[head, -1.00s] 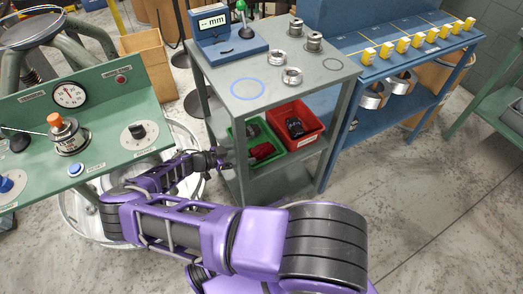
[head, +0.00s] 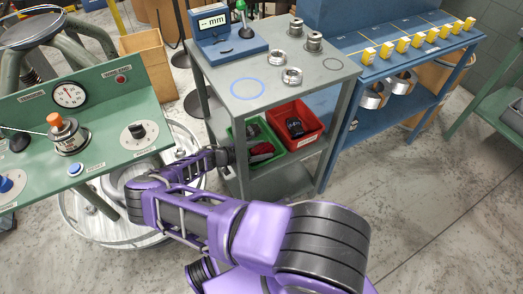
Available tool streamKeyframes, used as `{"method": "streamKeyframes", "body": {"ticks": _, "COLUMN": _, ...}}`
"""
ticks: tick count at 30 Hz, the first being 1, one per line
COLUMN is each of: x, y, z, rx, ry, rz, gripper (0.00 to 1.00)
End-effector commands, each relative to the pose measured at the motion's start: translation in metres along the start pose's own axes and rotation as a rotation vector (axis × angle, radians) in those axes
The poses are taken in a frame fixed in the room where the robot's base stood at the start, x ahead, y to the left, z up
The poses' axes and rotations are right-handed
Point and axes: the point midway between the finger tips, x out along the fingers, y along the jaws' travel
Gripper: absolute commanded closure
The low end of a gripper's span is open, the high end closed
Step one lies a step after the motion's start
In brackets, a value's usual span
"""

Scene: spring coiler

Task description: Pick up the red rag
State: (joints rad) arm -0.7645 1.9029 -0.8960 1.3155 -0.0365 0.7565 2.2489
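A dark red rag (head: 262,150) lies in the green bin (head: 276,141) on the middle shelf of the grey cart. A dark grey item sits behind it in the same bin. My gripper (head: 228,156) is at the cart's front left post, to the left of the green bin and rag. It looks small and dark here, and I cannot tell whether its fingers are open or shut. No contact with the rag shows.
A red bin (head: 316,122) holding a dark item stands right of the green bin. The cart's top (head: 262,92) is above them, carrying metal rings and a gauge display (head: 213,24). The green control panel (head: 100,108) is on the left.

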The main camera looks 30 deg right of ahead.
Motion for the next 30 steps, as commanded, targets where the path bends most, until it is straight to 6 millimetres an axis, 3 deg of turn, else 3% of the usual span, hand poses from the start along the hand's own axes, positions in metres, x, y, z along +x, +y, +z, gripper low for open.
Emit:
{"method": "streamKeyframes", "body": {"ticks": 1, "x": 0.000, "y": 0.000, "z": 0.000, "rx": 0.000, "ry": 0.000, "rz": 0.000, "gripper": 0.38}}
{"method": "streamKeyframes", "body": {"ticks": 9, "x": 0.000, "y": 0.000, "z": 0.000, "rx": 0.000, "ry": 0.000, "rz": 0.000, "gripper": 0.87}}
{"method": "streamKeyframes", "body": {"ticks": 10, "x": 0.000, "y": 0.000, "z": 0.000, "rx": 0.000, "ry": 0.000, "rz": 0.001, "gripper": 0.89}}
{"method": "streamKeyframes", "body": {"ticks": 23, "x": -0.005, "y": 0.000, "z": -0.012, "rx": 0.002, "ry": 0.001, "rz": 0.001, "gripper": 0.89}}
{"method": "streamKeyframes", "body": {"ticks": 28, "x": -0.014, "y": 0.000, "z": -0.037, "rx": 0.003, "ry": 0.000, "rz": 0.001, "gripper": 0.89}}
{"method": "streamKeyframes", "body": {"ticks": 30, "x": -0.028, "y": -0.001, "z": -0.026, "rx": 0.000, "ry": -0.003, "rz": -0.003, "gripper": 0.89}}
